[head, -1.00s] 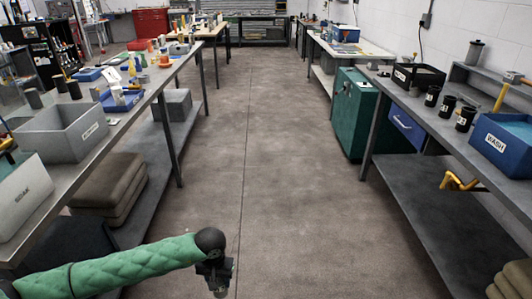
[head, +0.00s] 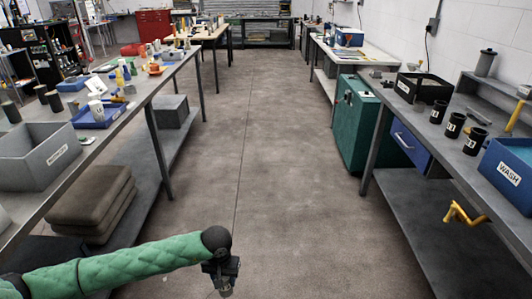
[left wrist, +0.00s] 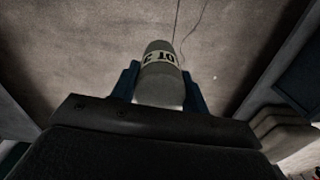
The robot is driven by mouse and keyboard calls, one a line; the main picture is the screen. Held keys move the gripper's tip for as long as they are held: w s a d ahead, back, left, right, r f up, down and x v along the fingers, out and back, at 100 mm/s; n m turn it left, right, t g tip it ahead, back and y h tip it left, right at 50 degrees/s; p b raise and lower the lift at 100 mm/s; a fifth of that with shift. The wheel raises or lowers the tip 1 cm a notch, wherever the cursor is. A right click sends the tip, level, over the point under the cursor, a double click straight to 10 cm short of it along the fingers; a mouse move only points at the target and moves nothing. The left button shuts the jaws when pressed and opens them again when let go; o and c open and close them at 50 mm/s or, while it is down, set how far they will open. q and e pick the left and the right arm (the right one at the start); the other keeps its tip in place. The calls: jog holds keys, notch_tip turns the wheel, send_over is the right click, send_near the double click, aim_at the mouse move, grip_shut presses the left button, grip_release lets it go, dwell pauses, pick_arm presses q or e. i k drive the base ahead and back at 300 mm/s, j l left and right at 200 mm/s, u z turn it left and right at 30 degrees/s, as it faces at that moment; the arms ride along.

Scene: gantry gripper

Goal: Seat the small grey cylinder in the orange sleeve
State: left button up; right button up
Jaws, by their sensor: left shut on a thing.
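My left gripper (head: 222,277) is low over the floor of the aisle at the bottom of the head view. It is shut on a small grey cylinder (left wrist: 160,77) with a pale printed label band. In the left wrist view the cylinder stands out between the two blue fingers; in the head view only its end (head: 226,291) shows below the jaws. A small orange thing (head: 155,69) stands far along the left bench; it is too small to tell whether it is the sleeve. My right gripper is out of view.
The left bench (head: 140,122) carries a grey bin (head: 38,158), a blue tray (head: 100,116) and several dark cylinders. The right bench holds black cups (head: 455,124) and a blue WASH bin (head: 508,172). A green cabinet (head: 357,125) borders the clear aisle floor (head: 285,180).

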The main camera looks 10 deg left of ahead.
aim_at(155, 71)
jog(key=i+l+u, duration=0.2)
jog(key=i, duration=1.25)
jog(key=j, duration=0.1)
